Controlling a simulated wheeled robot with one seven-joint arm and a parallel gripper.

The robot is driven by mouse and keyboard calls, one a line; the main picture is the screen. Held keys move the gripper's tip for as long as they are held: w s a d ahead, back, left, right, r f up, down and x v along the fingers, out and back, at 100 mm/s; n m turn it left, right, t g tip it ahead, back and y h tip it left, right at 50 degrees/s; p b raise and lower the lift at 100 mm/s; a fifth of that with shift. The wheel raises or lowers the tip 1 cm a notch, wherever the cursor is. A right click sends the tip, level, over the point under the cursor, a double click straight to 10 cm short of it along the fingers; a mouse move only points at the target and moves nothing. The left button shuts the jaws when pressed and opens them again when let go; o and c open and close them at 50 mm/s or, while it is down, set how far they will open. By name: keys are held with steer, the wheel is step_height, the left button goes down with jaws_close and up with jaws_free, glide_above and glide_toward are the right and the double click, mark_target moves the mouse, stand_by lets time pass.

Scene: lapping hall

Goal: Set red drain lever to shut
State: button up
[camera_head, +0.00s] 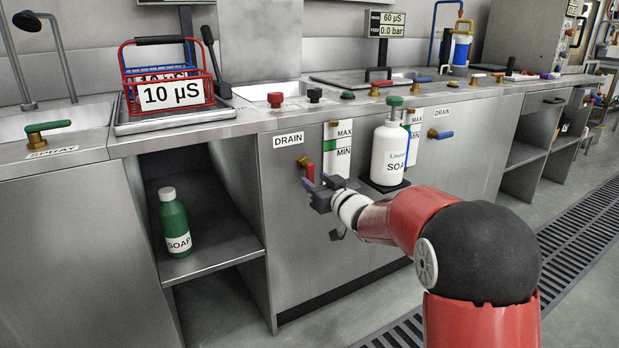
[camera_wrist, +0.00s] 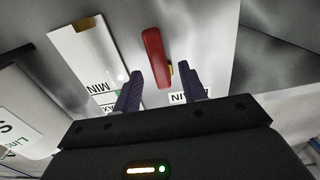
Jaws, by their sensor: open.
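The red drain lever (camera_head: 309,170) sits on a brass valve on the grey cabinet front, below the DRAIN label (camera_head: 288,140). It hangs roughly straight down, partly behind my gripper. In the wrist view, which is upside down, the red lever (camera_wrist: 154,55) shows with a bit of brass at its side. My gripper (camera_head: 311,184) is open and empty in front of the panel, close to the lever. In the wrist view its two dark fingers (camera_wrist: 159,71) straddle the lever's valve end in the picture. I see no contact; the depth gap is unclear.
A MAX/MIN level gauge (camera_head: 337,150) stands right of the lever. A white soap bottle (camera_head: 390,150) on a black holder juts out further right. A blue lever (camera_head: 441,134) has its own DRAIN label. A green soap bottle (camera_head: 174,222) stands on the open left shelf.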

mark_target(311, 177)
steer(key=shift+x, duration=2)
jaws_close()
